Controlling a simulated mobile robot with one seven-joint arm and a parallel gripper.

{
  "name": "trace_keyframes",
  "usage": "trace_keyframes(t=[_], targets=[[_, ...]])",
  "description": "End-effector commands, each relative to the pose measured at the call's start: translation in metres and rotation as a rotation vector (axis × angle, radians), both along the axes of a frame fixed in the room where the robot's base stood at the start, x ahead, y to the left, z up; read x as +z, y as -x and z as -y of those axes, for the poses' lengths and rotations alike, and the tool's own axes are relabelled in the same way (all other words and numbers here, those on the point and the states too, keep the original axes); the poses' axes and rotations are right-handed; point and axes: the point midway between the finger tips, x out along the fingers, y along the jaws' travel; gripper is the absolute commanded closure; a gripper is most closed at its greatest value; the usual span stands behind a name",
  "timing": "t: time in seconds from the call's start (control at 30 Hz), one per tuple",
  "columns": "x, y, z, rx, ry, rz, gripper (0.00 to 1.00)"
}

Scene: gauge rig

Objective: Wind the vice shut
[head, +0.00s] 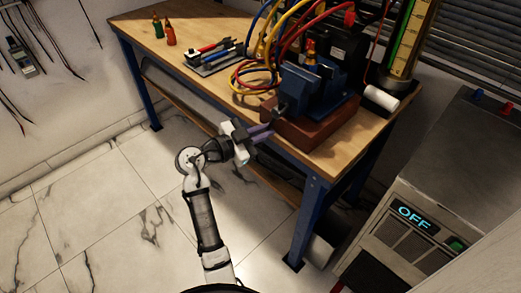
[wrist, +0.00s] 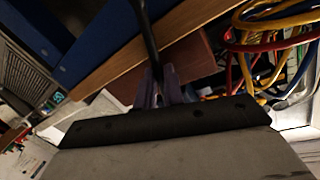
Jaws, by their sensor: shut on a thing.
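The blue vice (head: 318,90) stands on a red-brown block (head: 315,127) at the front edge of the workbench. Its dark screw end and handle (head: 281,104) face the front left. The block also shows in the wrist view (wrist: 195,58). My gripper (head: 264,131) is at the front left of the vice, just off the bench edge. In the wrist view its fingers (wrist: 166,88) are shut on a dark bar (wrist: 147,35), which looks like the vice handle. A brass-coloured piece (head: 311,54) shows at the top of the vice; the jaw gap is hard to make out.
Red, yellow and blue hoses (head: 265,60) loop behind and left of the vice. A white roll (head: 381,98) lies to its right. A tray of tools (head: 212,57) and small bottles (head: 165,32) stand further left. A cabinet reading OFF (head: 415,217) is at the right.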

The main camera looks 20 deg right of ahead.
Motion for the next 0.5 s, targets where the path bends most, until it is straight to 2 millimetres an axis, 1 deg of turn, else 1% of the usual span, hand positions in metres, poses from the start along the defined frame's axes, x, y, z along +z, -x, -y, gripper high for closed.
trace_keyframes(t=[0.03,0.1,0.27,0.5], targets=[[-0.008,-0.004,-0.004,0.005,-0.014,0.047,1.0],[-0.006,-0.009,-0.006,0.008,-0.035,0.103,1.0],[0.001,-0.018,-0.01,0.008,-0.084,0.234,1.0],[0.017,-0.032,-0.016,0.01,-0.163,0.447,1.0]])
